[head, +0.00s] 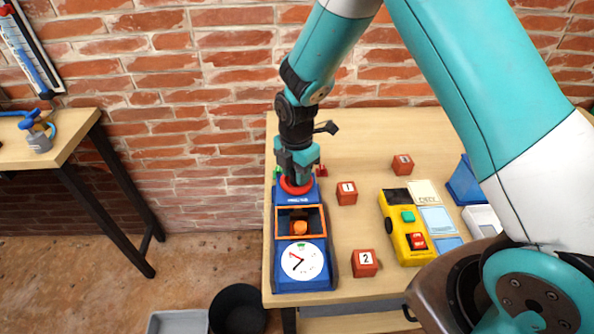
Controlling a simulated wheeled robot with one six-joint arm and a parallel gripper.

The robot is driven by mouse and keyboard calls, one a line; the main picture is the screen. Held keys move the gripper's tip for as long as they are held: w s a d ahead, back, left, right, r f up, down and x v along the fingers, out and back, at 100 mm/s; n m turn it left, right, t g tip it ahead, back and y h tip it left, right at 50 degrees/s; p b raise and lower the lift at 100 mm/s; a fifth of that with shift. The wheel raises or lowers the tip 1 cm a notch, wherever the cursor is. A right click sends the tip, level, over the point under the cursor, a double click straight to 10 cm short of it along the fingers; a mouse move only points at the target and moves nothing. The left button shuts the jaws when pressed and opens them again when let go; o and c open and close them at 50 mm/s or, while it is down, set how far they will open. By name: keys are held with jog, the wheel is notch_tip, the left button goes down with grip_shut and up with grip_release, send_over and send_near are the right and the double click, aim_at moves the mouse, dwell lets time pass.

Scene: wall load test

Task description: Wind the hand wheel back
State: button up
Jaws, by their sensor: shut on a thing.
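A blue test device (283,245) stands at the left edge of the wooden table in the head view. The red hand wheel (297,186) is at its far end, partly hidden beneath my gripper. My gripper (297,179) points down and is shut on the hand wheel; its fingertips are hard to make out. An orange-framed opening (279,221) in the middle of the device holds an orange piece (299,227). A round white dial (302,261) with a red and a dark pointer is at the near end.
Red numbered blocks (364,263) stand to the right of the device, with a yellow unit (407,243), paper cards (437,219) and a blue bin (463,187) farther right. A brick wall (190,95) is behind. A black bucket (237,309) stands on the floor.

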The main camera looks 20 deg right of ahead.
dwell(0.3)
jog(key=o, duration=0.9)
notch_tip(320, 180, up, 18)
jog(key=shift+f+b, duration=0.25)
jog(key=shift+b, duration=0.5)
jog(key=shift+s, duration=0.1)
jog(key=s+a+r+m+y, duration=0.1)
jog(key=s+m, duration=0.4)
jog(key=s, duration=0.3)
jog(key=s+a+r+m+y, duration=0.1)
jog(key=s+a+r+m, duration=0.1)
jog(key=s+m, duration=0.3)
jog(key=s+a+r+m+y, duration=0.1)
jog(key=s+r+m+y, duration=0.1)
jog(key=s+m, duration=0.4)
jog(key=shift+s+a, duration=0.15)
jog(key=shift+s, duration=1.3)
jog(key=shift+s+a, duration=0.1)
jog(key=shift+s, duration=1.3)
